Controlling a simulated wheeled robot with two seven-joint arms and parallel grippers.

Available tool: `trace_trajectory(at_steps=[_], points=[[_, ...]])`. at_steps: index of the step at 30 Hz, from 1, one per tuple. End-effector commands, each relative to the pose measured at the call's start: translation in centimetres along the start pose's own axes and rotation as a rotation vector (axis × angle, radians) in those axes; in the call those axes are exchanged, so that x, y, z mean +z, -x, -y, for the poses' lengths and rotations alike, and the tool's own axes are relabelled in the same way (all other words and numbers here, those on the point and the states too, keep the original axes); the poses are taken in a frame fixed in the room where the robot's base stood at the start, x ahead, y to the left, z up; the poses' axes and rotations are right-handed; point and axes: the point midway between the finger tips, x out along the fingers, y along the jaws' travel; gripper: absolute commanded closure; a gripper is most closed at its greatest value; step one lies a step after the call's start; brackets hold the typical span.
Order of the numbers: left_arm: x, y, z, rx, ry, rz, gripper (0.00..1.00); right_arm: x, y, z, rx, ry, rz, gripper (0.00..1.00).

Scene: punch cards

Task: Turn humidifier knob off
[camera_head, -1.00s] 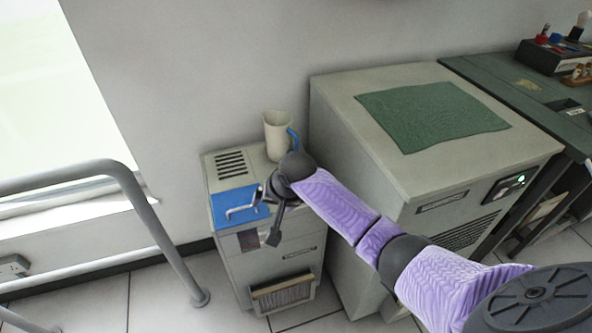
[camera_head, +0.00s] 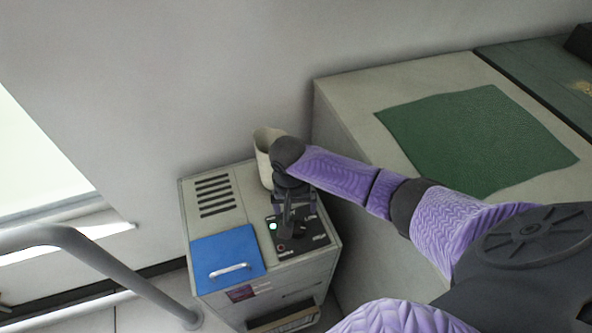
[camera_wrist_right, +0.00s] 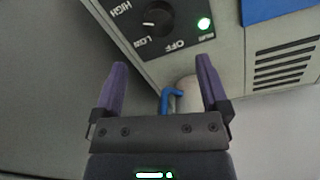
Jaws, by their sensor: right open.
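The humidifier (camera_head: 207,229) is a grey cabinet with a black control panel (camera_head: 318,238) on its top. The right wrist view shows the round black knob (camera_wrist_right: 157,17), its white mark turned toward the LOW/HIGH side, away from OFF. The green RUN lamp (camera_wrist_right: 204,23) is lit. My right gripper (camera_head: 287,228) is over the panel and hides the knob in the head view. In the right wrist view this gripper (camera_wrist_right: 160,61) is open and empty, its purple fingers apart, with the knob beyond the fingertips. My left gripper is out of view.
A beige jug (camera_head: 263,160) stands behind my right gripper; its blue handle (camera_wrist_right: 166,100) shows between the fingers. A blue lid (camera_head: 225,250) is left of the panel. A larger cabinet with a green mat (camera_head: 475,140) stands right; a grey rail (camera_head: 110,265) is left.

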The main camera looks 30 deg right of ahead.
Motion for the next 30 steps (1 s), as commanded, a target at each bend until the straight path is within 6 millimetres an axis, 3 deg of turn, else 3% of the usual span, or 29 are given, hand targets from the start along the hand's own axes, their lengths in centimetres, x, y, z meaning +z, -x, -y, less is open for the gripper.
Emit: trace_trajectory(at_steps=[1, 3, 9, 20, 23, 30], points=[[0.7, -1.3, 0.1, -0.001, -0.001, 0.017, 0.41, 0.1, -2.0, 0.0, 0.005, 0.000, 0.005, 0.05], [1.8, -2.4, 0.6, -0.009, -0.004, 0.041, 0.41, 0.1, -4.0, 0.0, 0.005, 0.000, 0.006, 0.05], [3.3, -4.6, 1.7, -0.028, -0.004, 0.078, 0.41, 0.1, -7.9, 0.0, 0.003, 0.000, 0.005, 0.05], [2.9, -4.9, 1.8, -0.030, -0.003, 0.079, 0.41, 0.1, -8.6, 0.0, 0.000, 0.001, 0.001, 0.05], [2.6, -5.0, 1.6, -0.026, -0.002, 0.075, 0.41, 0.1, -8.6, 0.0, 0.000, 0.001, 0.001, 0.22], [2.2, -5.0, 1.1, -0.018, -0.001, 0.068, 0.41, 0.1, -8.6, 0.0, 0.000, 0.000, 0.001, 0.73]])
